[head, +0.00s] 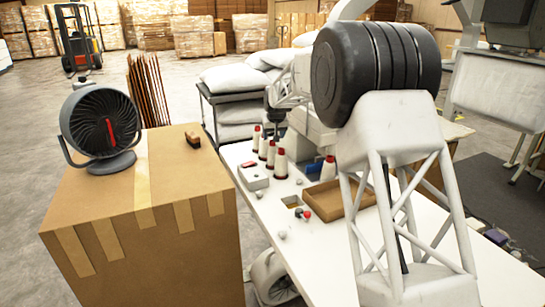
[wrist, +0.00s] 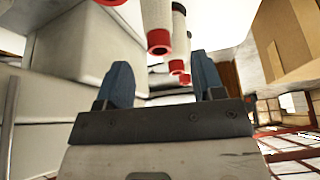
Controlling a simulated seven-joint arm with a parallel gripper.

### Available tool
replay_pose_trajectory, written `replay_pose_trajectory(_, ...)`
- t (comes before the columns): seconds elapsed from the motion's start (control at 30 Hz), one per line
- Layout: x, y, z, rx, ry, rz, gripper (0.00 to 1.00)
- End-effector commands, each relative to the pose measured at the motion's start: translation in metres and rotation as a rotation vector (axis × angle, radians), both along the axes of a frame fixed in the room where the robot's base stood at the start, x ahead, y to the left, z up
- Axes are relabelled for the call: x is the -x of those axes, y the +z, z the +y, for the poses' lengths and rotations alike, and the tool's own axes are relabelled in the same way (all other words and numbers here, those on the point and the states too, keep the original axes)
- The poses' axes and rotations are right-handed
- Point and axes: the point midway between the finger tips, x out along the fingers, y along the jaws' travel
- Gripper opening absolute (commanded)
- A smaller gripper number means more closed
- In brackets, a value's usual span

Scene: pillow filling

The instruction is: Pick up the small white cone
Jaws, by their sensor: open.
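Several white cones with red tips and bases stand in a row on the white table in the head view; the nearest of the row (head: 281,163) is behind a grey-white box. Another cone (head: 328,168) stands to the right, by the brown tray. I cannot tell which one is the small white cone. In the wrist view, which looks upside down, a white cone with a red end (wrist: 157,22) shows beyond my open gripper (wrist: 163,80). Further cones (wrist: 178,45) show behind it. The blue fingers are apart and nothing is between them. My gripper is not clear in the head view.
The white table (head: 300,250) holds a grey-white box with a red button (head: 253,176), an open brown tray (head: 335,197) and small loose balls. A large carton (head: 120,220) with a black fan (head: 101,122) stands at the left. Stacked white sacks (head: 235,80) lie behind.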

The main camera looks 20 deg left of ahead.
Motion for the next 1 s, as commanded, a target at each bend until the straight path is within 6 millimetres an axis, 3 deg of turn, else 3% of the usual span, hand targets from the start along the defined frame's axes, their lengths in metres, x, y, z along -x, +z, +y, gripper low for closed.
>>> replay_pose_trajectory(0.63,-0.005,-0.014,0.003,0.001,0.0,0.001,0.62)
replay_pose_trajectory(1.0,-0.015,-0.04,0.008,0.001,0.0,0.001,0.62)
